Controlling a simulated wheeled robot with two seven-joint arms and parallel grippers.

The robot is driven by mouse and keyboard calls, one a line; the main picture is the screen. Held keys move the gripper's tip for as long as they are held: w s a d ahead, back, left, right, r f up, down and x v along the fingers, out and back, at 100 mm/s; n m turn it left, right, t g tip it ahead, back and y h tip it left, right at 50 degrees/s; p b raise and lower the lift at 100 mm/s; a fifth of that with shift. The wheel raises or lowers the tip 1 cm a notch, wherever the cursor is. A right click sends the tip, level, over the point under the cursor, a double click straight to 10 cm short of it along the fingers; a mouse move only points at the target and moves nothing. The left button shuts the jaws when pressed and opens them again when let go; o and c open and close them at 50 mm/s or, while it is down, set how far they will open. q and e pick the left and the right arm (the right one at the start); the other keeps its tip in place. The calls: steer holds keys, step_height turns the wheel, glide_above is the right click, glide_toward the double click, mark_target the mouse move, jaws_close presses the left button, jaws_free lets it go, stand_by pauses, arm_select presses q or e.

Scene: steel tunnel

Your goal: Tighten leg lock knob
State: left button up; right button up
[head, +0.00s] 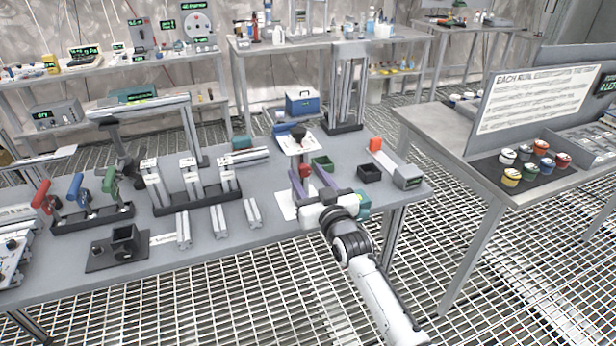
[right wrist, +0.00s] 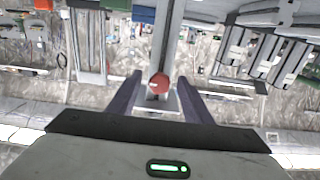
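A red round knob (right wrist: 159,84) sits on the side of a grey upright post (right wrist: 170,45) in the right wrist view. In the head view the red knob (head: 306,170) shows small beside the post under a white plate topped by a black knob (head: 298,132). My right gripper (head: 312,172) reaches in from the lower right with its two purple fingers apart. In the right wrist view the open fingers (right wrist: 159,78) lie on either side of the knob, with gaps visible; I see no contact. My left gripper is not in view.
Grey profiles (head: 220,222) and a rack of coloured handles (head: 90,215) lie to the left.

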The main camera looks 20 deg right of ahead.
steer(key=s, duration=1)
steer(key=shift+s+d, duration=0.15)
